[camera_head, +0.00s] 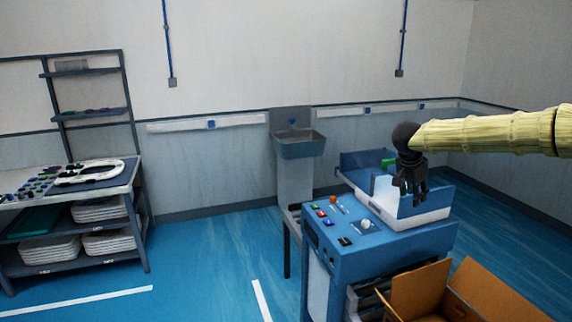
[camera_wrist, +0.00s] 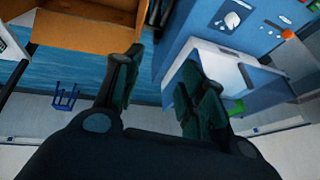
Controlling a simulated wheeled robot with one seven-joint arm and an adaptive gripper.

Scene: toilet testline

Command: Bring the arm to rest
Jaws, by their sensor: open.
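My gripper (camera_head: 411,192) is at the end of my arm, which reaches in from the right in the head view. It points down in front of the blue test station (camera_head: 385,252) and its white tray-like part (camera_head: 433,212). In the wrist view my gripper (camera_wrist: 160,95) has its two dark fingers spread apart, with nothing between them. I cannot tell from these views how high it is above the station.
The blue station carries several coloured buttons and a white knob (camera_head: 365,224). An open cardboard box (camera_head: 420,285) is at its front right. A sink (camera_head: 300,146) is on the back wall. A shelf table (camera_head: 132,190) stands left. Blue floor (camera_head: 215,255) lies clear between.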

